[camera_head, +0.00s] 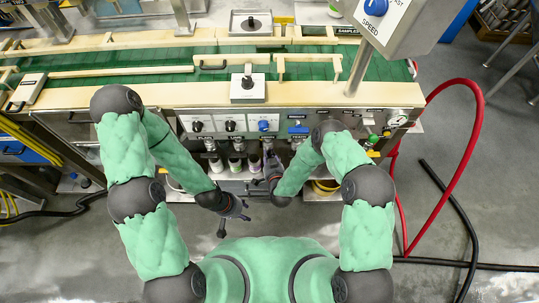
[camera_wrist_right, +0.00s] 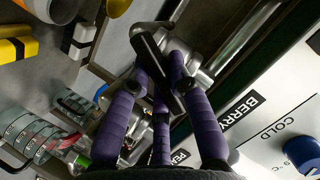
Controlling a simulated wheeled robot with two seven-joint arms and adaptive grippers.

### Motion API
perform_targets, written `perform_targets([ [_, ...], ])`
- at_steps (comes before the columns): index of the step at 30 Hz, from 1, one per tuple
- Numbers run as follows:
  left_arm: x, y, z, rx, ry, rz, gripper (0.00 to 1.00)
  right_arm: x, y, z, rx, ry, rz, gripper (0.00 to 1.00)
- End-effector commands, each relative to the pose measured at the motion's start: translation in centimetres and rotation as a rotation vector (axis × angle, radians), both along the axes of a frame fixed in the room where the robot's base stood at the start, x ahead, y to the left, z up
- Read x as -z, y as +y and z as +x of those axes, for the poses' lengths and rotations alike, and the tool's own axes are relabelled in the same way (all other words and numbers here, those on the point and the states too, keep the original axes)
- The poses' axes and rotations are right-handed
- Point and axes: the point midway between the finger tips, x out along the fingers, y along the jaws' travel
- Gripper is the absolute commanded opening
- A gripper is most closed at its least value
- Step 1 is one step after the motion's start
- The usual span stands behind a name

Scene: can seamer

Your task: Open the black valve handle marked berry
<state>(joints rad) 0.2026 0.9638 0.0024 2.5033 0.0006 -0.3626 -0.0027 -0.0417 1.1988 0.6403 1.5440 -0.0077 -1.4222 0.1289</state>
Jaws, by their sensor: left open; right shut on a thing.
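The black valve handle (camera_wrist_right: 165,75) runs diagonally between my right gripper's purple fingers in the right wrist view. It sits beside the BERRY label (camera_wrist_right: 241,110) on a white panel. My right gripper (camera_wrist_right: 158,85) is shut on this handle, and the fingers cover part of it. In the head view my right gripper (camera_head: 270,168) is at the row of taps under the panel, and the handle there is too small to make out. My left gripper (camera_head: 234,222) is open and empty, low in front of the machine.
A blue knob (camera_wrist_right: 303,154) marked COLD is on the panel. Taps labelled PLAIN and LIME are left of the right gripper, with cans (camera_head: 234,164) below. A red hose (camera_head: 474,130) and black cables (camera_head: 448,195) lie at right. Floor in front is mostly clear.

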Motion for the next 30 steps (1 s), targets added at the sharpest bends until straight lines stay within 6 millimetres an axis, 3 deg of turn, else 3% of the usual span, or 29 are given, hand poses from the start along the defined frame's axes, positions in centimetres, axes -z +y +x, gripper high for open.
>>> perform_targets([
  [15, 0.17, 0.00, 0.00, 0.000, 0.000, 0.000, 0.45, -0.19, 0.17, 0.02, 0.000, -0.001, -0.381, 0.00],
  [30, 0.32, 0.00, 0.00, 0.000, 0.000, 0.000, 0.45, -0.23, 0.15, 0.00, 0.000, 0.000, -0.488, 0.00],
])
